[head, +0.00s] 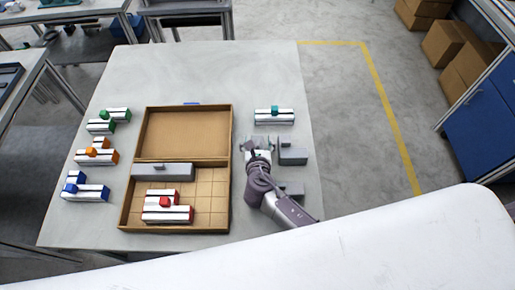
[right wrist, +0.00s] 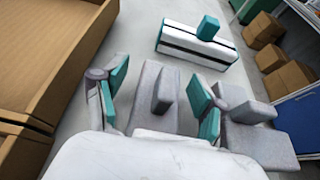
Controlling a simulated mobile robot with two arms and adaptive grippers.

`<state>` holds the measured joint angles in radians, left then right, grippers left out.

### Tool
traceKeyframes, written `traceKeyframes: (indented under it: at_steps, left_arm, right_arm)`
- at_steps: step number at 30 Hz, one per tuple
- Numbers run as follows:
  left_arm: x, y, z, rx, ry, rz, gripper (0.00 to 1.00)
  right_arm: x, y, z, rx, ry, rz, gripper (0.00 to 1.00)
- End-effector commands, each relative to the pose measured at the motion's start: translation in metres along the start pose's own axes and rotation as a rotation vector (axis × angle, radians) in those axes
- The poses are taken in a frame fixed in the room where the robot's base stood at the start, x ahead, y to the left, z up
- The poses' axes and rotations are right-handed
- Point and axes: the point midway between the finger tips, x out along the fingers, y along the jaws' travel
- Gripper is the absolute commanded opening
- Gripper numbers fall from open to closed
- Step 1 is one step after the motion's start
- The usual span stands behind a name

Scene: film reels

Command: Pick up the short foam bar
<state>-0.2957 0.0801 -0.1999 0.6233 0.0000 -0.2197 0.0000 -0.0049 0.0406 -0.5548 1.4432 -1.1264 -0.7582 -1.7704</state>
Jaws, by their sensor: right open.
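Grey foam bars with a raised block on top lie on the right part of the table. In the right wrist view one grey foam bar (right wrist: 147,100) sits between the two teal-padded fingers of my right gripper (right wrist: 160,92), which is open around it. A second grey bar (right wrist: 258,142) lies just to the right of the right finger. In the head view my right gripper (head: 258,145) covers most of the bar under it. A grey bar (head: 293,157) shows beside it on the right and another (head: 293,188) partly behind my arm. My left gripper is out of view.
An open cardboard box (head: 231,180) lies left of my right gripper, holding a longer grey bar (head: 160,172) and silver-and-red bars (head: 167,214). A silver bar with a teal block (head: 273,117) lies beyond the gripper. Several coloured-block bars line the table's left side.

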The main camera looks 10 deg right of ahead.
Motion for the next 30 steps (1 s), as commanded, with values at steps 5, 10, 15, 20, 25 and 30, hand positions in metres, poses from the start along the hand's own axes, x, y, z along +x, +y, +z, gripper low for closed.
traceKeyframes:
  at_steps: [5, 10, 15, 20, 25, 30]
  left_arm:
    - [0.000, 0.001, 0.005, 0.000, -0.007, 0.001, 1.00]
    - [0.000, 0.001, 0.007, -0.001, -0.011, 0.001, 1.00]
    - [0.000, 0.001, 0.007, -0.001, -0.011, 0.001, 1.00]
    - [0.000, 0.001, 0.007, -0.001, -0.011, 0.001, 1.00]
    - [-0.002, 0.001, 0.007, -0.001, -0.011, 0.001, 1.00]
    - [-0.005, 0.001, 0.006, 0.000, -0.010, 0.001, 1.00]
  right_arm:
    - [0.000, 0.000, 0.000, 0.001, 0.000, 0.000, 0.61]
    - [-0.001, 0.000, 0.000, 0.001, 0.000, 0.000, 0.33]
    - [-0.001, 0.000, 0.000, 0.001, 0.000, 0.000, 0.20]
    - [-0.001, 0.000, 0.000, 0.001, 0.000, 0.000, 0.20]
    - [-0.003, 0.000, 0.006, 0.003, -0.001, 0.001, 0.20]
    - [-0.011, 0.000, 0.027, 0.004, -0.003, 0.001, 0.20]
